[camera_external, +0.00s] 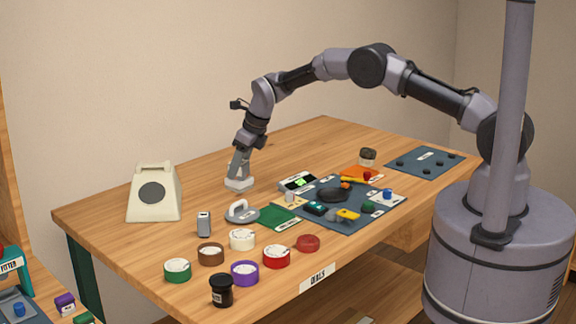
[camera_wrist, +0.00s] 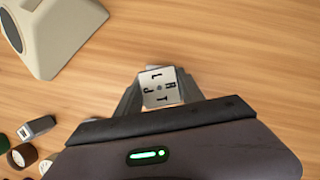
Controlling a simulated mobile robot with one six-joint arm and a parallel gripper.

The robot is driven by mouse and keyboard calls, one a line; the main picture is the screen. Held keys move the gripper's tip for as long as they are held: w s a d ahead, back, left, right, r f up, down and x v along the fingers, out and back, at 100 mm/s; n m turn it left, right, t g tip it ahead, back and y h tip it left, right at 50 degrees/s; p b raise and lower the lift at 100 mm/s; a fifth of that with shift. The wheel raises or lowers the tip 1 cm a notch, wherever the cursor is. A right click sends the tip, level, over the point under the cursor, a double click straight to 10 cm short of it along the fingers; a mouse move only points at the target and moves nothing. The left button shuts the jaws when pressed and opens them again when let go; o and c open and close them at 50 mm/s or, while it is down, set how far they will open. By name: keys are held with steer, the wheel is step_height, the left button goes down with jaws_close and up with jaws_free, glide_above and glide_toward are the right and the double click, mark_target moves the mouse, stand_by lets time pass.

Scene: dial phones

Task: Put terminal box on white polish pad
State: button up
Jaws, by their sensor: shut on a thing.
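My gripper (camera_external: 239,177) is shut on a small white box with dark letters on its top, which I take for the terminal box (camera_external: 240,185). In the wrist view the box (camera_wrist: 159,87) sits between the two fingers. It is at or just above the bare wood at the table's back left; I cannot tell if it touches. A white round piece (camera_external: 242,240), which looks like the white polish pad, lies nearer the front among other coloured round pieces. Only its edge shows in the wrist view (camera_wrist: 45,167).
A cream phone housing (camera_external: 153,195) stands left of my gripper. A small grey block (camera_external: 204,224), a grey disc with a handle (camera_external: 240,211) and a black jar (camera_external: 221,290) stand nearby. A blue-grey mat (camera_external: 360,217) with small parts lies to the right.

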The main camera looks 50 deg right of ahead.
steer(key=o, duration=1.4)
